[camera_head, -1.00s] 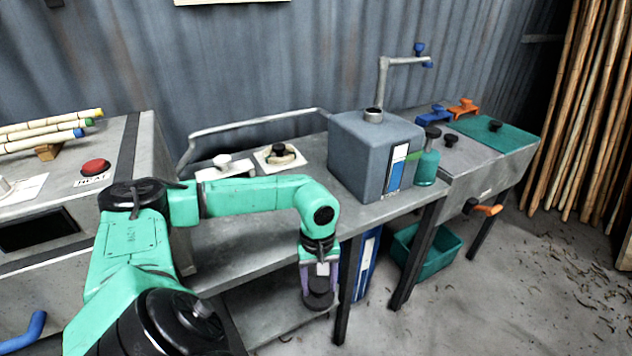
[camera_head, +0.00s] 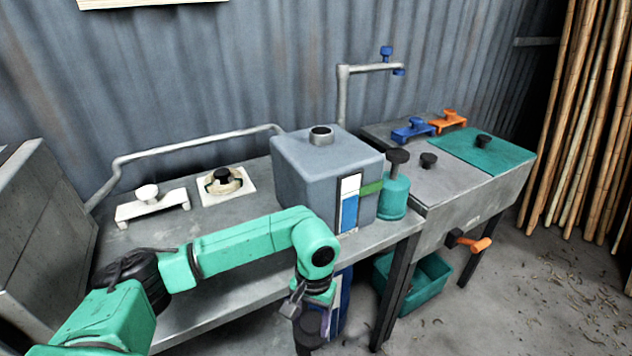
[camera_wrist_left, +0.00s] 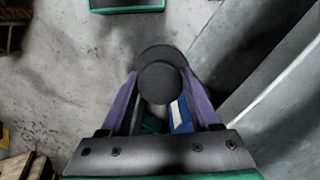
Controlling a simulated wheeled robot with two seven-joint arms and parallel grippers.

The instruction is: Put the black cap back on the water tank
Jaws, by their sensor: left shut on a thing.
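The water tank is a grey box (camera_head: 318,178) on the metal bench, with a blue and white level gauge on its front. Its round metal filler neck (camera_head: 321,135) on top is open, with no cap on it. My left gripper (camera_head: 312,325) hangs in front of the bench edge, below the bench top. In the left wrist view, its purple fingers (camera_wrist_left: 160,98) are shut on the round black cap (camera_wrist_left: 160,82). The cap is dark and hard to make out in the head view. My right gripper is not in view.
A green bottle (camera_head: 394,194) with a black top stands right of the tank. A white-handled block (camera_head: 150,204) and a white plate with a black knob (camera_head: 224,184) lie on the bench to the left. A bent pipe with a blue tap (camera_head: 343,95) rises behind the tank.

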